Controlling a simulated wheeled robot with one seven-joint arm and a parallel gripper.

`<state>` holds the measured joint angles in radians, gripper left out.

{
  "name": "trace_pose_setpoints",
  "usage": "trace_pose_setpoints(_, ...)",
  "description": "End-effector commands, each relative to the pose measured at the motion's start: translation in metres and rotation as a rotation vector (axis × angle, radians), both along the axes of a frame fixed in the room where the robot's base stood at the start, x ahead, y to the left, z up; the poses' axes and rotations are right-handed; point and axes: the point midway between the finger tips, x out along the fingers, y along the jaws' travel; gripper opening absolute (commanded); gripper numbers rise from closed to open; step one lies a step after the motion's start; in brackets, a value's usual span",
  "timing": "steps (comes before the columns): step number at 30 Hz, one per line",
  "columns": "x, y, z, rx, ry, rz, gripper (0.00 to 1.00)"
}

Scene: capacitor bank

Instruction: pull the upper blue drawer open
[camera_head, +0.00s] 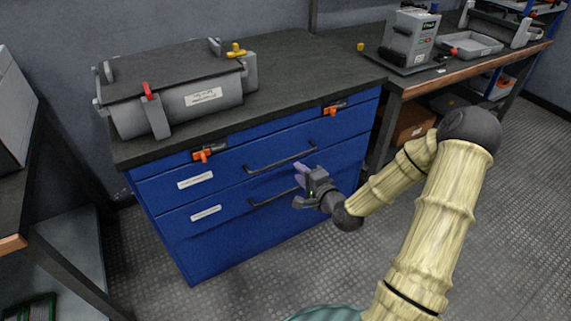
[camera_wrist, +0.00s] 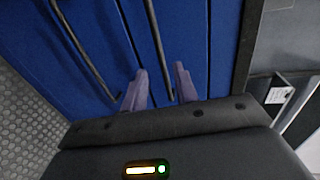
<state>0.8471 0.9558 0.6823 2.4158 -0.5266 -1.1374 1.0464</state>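The upper blue drawer (camera_head: 225,175) is shut in the cabinet under the dark worktop, with a white label at its left. Its dark bar handle (camera_head: 280,160) also shows in the wrist view (camera_wrist: 154,35). My gripper (camera_head: 298,183) is in front of the drawers, close to the right end of this handle. In the wrist view my gripper (camera_wrist: 161,80) has its two fingers apart, with the bar's end between them in the picture. I cannot tell whether the bar lies inside the fingers or just beyond them. Nothing is clearly held.
The lower drawer (camera_head: 235,220) has its own handle (camera_wrist: 85,50). Orange latches (camera_head: 208,154) (camera_head: 335,109) sit on the strip above the upper drawer. A grey case (camera_head: 175,100) stands on the worktop (camera_head: 290,75). The floor in front is clear.

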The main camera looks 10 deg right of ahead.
Motion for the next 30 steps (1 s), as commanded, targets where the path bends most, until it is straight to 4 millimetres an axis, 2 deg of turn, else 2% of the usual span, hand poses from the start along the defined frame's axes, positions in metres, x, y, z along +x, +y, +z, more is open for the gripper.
trace_pose_setpoints(9,0.053,0.018,-0.014,0.000,-0.001,0.001,0.29)
trace_pose_setpoints(15,0.079,0.027,-0.019,0.000,0.000,0.002,0.29)
trace_pose_setpoints(19,0.086,0.029,-0.019,0.001,0.000,0.001,0.29)
trace_pose_setpoints(26,0.087,0.028,-0.018,0.001,0.000,-0.001,0.29)
trace_pose_setpoints(27,0.087,0.028,-0.018,0.001,0.000,-0.001,0.27)
trace_pose_setpoints(30,0.087,0.028,-0.018,0.001,0.000,-0.001,0.08)
